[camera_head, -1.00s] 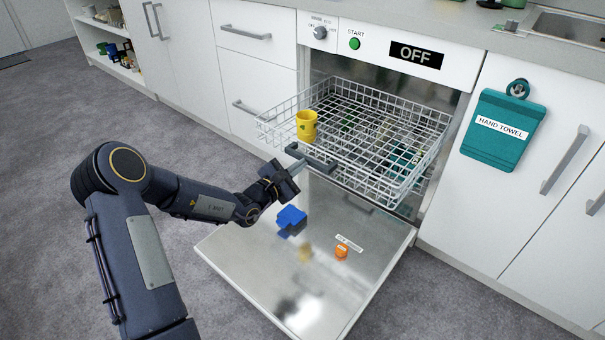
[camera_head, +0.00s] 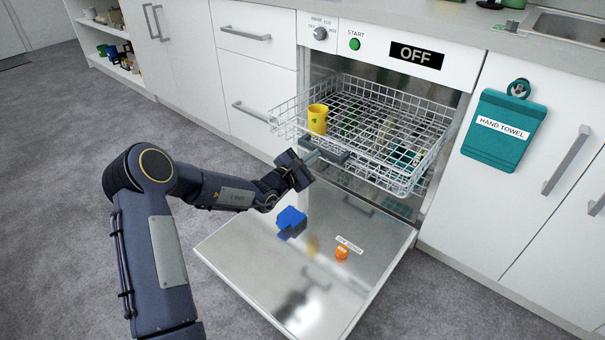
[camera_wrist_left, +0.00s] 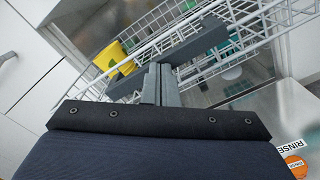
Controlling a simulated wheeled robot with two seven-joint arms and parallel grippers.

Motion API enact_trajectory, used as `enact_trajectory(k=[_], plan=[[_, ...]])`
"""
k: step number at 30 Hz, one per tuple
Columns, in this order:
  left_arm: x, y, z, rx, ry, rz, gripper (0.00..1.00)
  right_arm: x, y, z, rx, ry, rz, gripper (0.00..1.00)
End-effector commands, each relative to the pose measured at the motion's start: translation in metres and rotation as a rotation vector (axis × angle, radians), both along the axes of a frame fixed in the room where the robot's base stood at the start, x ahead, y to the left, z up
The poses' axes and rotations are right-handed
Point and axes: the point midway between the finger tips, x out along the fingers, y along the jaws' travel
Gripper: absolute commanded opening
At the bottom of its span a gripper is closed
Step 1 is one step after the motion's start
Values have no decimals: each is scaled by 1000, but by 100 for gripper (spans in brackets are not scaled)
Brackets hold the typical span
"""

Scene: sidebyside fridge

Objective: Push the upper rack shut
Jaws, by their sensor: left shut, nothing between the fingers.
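The upper rack (camera_head: 385,125) is a white wire basket, partly pulled out of the dishwasher above its open door. A yellow cup (camera_head: 317,119) stands in its front left corner; the cup also shows in the left wrist view (camera_wrist_left: 112,60). A dark grey handle (camera_head: 325,147) sits on the rack's front. My left gripper (camera_head: 312,160) is shut and empty, its fingertips at the handle, seemingly touching it. In the left wrist view, the shut fingers (camera_wrist_left: 160,82) meet the handle (camera_wrist_left: 185,52). My right gripper is not in view.
The dishwasher door (camera_head: 310,255) lies open below the rack. A blue block-like object (camera_head: 291,220) and an orange rinse cap (camera_head: 342,253) are on it. A teal hand towel (camera_head: 503,130) hangs to the right. Grey floor is free at left.

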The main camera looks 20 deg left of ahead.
Motion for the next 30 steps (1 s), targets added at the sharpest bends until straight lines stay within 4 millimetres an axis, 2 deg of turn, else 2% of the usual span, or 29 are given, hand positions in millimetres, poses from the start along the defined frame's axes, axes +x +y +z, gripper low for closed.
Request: enact_trajectory(k=[30], plan=[[93, -33, -1, -1, -1, -1, 0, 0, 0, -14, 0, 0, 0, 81]])
